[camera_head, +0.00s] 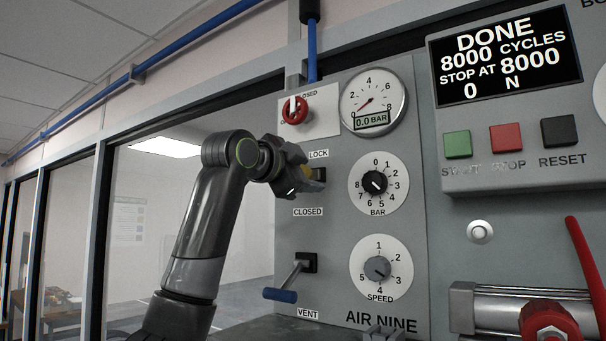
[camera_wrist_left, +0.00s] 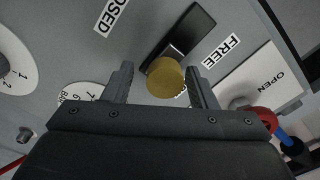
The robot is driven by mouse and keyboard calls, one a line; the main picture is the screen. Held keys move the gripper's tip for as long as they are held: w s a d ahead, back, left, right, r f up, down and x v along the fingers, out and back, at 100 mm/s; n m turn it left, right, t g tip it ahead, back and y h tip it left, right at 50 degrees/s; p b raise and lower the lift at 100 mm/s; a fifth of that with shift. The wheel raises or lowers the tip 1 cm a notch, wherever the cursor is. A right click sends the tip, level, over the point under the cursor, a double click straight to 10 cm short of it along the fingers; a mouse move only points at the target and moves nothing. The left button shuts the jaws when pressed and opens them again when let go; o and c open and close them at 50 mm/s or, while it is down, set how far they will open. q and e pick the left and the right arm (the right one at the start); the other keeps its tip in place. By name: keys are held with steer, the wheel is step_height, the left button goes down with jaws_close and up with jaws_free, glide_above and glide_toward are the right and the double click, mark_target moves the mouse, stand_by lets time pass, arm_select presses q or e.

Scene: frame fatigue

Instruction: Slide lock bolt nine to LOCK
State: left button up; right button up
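The lock bolt has a round brass-yellow knob (camera_wrist_left: 165,77) on a black slotted plate (camera_wrist_left: 203,25) of the grey AIR NINE panel (camera_head: 335,230). My left gripper (camera_head: 306,180) is at this plate, just under the LOCK label (camera_head: 318,154). In the left wrist view, my left gripper (camera_wrist_left: 160,84) is open, with one finger on each side of the knob and the right finger closer to it. A FREE label (camera_wrist_left: 222,50) is beside the plate. Another label is mostly hidden behind the knob. I cannot tell exactly where the bolt stands in its slot.
A red valve knob (camera_head: 295,110) is above the gripper and a blue-handled VENT lever (camera_head: 282,294) below. BAR (camera_head: 375,182) and SPEED (camera_head: 378,268) dials stand to the right. The screen (camera_head: 507,58) reads DONE, and the gauge (camera_head: 373,100) reads 0.0 bar.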

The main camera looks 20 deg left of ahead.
arm_select(q)
steer(key=shift+a, duration=0.1)
steer(key=shift+s+a, duration=0.15)
steer(key=shift+s, duration=0.05)
steer(key=b+v, duration=0.8)
steer(key=v, duration=0.9)
